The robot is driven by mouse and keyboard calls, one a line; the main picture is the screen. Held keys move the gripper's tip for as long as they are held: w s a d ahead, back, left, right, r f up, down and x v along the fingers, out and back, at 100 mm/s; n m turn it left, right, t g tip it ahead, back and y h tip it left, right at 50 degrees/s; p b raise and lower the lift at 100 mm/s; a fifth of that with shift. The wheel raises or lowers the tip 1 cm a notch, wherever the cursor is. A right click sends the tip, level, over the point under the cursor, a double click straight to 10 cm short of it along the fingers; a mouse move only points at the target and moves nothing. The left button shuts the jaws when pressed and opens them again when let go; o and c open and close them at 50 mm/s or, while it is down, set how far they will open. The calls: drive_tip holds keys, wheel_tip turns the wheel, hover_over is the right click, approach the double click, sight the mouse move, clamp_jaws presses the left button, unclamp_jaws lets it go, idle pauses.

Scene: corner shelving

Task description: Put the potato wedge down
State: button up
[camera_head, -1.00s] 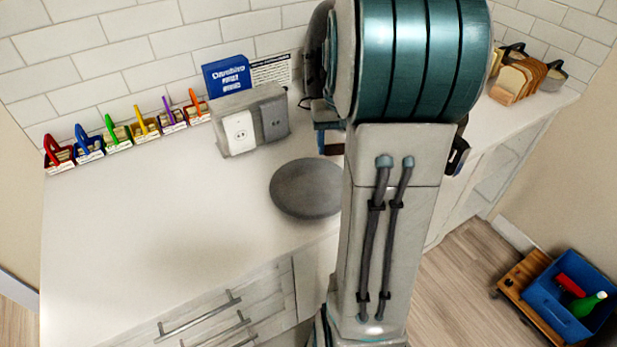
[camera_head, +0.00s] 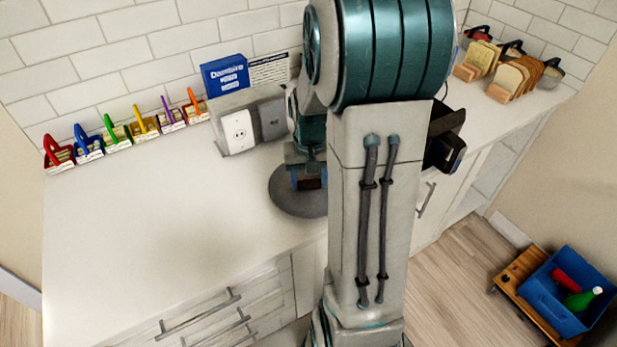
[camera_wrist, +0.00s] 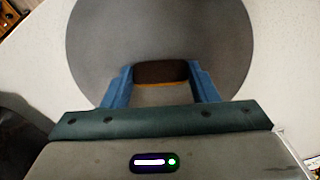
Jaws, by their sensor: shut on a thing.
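My gripper (camera_wrist: 160,88) shows its two blue fingers in the wrist view. They are shut on the potato wedge (camera_wrist: 160,73), a brown piece with a paler part nearer the palm. The wedge is seen against a round dark grey disc (camera_wrist: 115,40) that fills the upper middle of the view. In the head view the gripper (camera_head: 308,180) is over this disc (camera_head: 290,205) on the white counter, and my arm hides part of the disc. I cannot tell whether the wedge touches the disc.
Left of the disc the white counter (camera_head: 140,230) is clear. A grey socket box (camera_head: 245,128) and a blue box (camera_head: 226,76) stand behind. Coloured holders (camera_head: 115,138) line the wall. Bread slices (camera_head: 520,75) stand at the far right. A blue crate (camera_head: 555,310) is low on the right.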

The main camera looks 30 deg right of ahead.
sight(309, 182)
drive_tip(key=shift+f, duration=0.15)
drive_tip(key=o, duration=0.9)
drive_tip(key=shift+o, duration=0.2)
wheel_tip(309, 182, up, 12)
drive_tip(key=s+a+n+t, duration=0.3)
drive_tip(key=s+a+n, duration=0.1)
drive_tip(key=s+a, duration=0.8)
drive_tip(key=shift+s+a, duration=0.15)
drive_tip(key=shift+s, duration=0.15)
